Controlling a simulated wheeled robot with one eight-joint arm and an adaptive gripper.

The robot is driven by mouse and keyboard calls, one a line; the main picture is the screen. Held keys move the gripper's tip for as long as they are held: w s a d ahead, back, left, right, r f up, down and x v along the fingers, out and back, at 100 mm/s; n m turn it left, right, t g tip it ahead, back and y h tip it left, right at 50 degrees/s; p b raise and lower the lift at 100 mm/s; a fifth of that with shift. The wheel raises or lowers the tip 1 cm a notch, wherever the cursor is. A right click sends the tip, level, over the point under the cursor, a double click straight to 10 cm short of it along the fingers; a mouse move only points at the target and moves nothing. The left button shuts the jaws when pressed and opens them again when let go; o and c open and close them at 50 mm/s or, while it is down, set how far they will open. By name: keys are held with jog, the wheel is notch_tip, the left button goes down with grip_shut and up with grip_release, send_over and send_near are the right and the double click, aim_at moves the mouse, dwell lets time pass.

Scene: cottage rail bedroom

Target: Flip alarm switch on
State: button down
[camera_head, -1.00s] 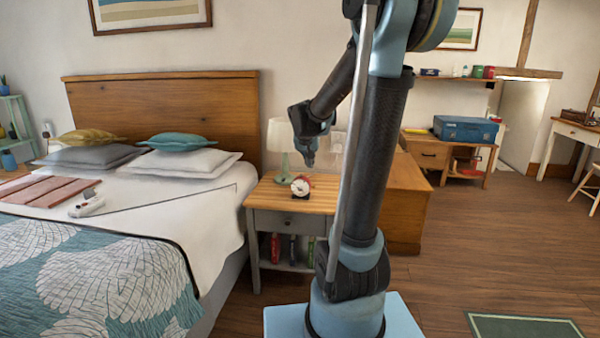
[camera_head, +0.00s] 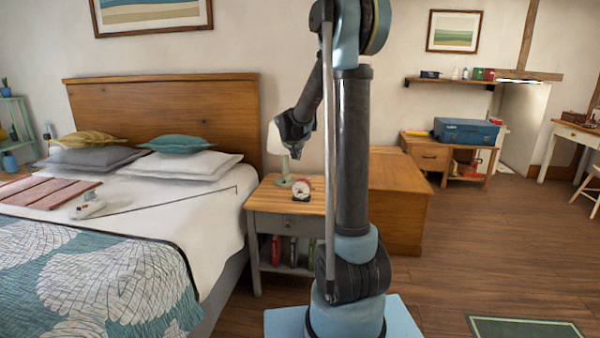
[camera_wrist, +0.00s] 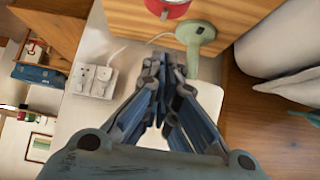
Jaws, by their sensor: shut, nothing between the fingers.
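The alarm clock (camera_head: 301,189), small, red and white, stands on the wooden top of the nightstand (camera_head: 262,201). In the wrist view only part of the red clock (camera_wrist: 168,8) shows at the top edge; I cannot make out its switch. My gripper (camera_head: 297,155) is above the nightstand, higher than the clock and apart from it. In the wrist view its fingers (camera_wrist: 165,72) are drawn together with nothing held.
A pale green lamp (camera_head: 284,168) stands just behind the clock, close to my gripper; its base (camera_wrist: 197,32) shows in the wrist view. A white wall outlet (camera_wrist: 95,80) with a cord is near. The bed (camera_head: 190,205) is left, a wooden chest (camera_head: 400,205) right.

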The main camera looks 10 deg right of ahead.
send_over(302, 177)
jog(key=s+a, duration=0.1)
jog(key=s, duration=0.1)
notch_tip(302, 177, down, 7)
jog(key=f, duration=0.2)
jog(key=shift+w+f, duration=0.3)
jog(key=shift+f, duration=0.7)
